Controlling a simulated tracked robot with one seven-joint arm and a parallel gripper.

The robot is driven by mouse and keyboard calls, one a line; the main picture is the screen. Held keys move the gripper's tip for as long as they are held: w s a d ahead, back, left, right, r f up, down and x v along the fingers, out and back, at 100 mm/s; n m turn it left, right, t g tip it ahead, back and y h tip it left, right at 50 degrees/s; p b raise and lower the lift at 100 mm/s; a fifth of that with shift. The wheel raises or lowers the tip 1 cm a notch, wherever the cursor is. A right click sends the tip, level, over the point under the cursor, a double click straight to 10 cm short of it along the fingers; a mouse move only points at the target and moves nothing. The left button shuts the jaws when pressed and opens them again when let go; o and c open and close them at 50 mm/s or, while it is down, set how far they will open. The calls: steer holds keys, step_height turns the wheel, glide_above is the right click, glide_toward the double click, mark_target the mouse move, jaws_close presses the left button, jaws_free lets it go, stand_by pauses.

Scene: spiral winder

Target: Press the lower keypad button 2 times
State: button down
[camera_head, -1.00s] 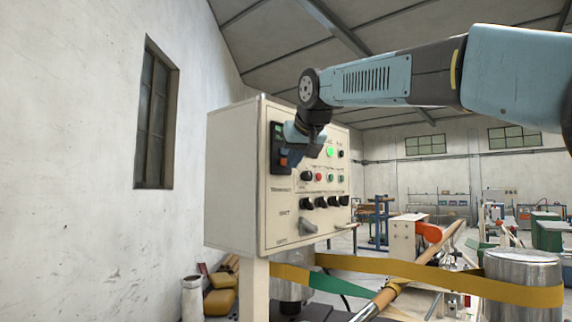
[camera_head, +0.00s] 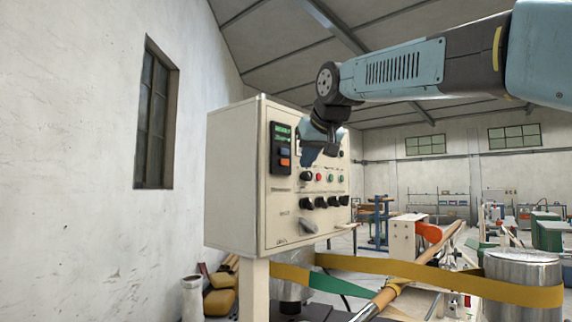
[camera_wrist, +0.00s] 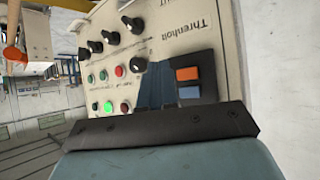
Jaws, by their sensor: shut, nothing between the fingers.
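The dark keypad (camera_head: 281,148) is on the left side of the control panel's face, with a green display at its top. Below the display are a blue upper button (camera_head: 285,152) and an orange lower button (camera_head: 285,162). In the wrist view the panel appears upside down, with the orange button (camera_wrist: 187,74) above the blue one (camera_wrist: 189,92). My gripper (camera_head: 308,160) is shut and empty, in front of the panel to the right of the keypad. Its blue fingers (camera_wrist: 156,72) show beside the keypad, apart from the orange button. No contact with either button is visible.
The cream control box (camera_head: 232,180) carries several black knobs (camera_head: 320,202), small coloured buttons and a grey lever (camera_head: 308,226). A lit green lamp (camera_wrist: 108,107) shows in the wrist view. Yellow belt (camera_head: 430,275) and a metal drum (camera_head: 522,270) lie at lower right.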

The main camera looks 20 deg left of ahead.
steer(key=shift+s+d, duration=0.3)
steer(key=shift+d, duration=0.45)
steer(key=shift+d, duration=0.1)
steer(key=s+d+f+m+h, duration=0.1)
steer(key=s+d+f, duration=0.1)
steer(key=d+f, duration=0.45)
steer(key=s+d+f+m+h, duration=0.1)
steer(key=s+d+f+h, duration=0.15)
steer(key=d, duration=0.65)
steer(key=s+d+f+m+h, duration=0.1)
steer(key=s+d+f, duration=0.2)
steer(key=d+f, duration=0.3)
steer(key=s+d+f+m+g+h, duration=0.1)
steer(key=s+d+f+m, duration=0.1)
steer(key=s+d+f, duration=0.6)
steer(key=s+d+f+m+g+h, duration=0.1)
steer(key=s+d+f+m+g, duration=0.1)
steer(key=s+d+f, duration=0.6)
step_height(320, 180, down, 4)
steer(key=shift+s+d+f, duration=0.2)
steer(key=shift+s+d, duration=0.1)
steer(key=shift+s, duration=0.15)
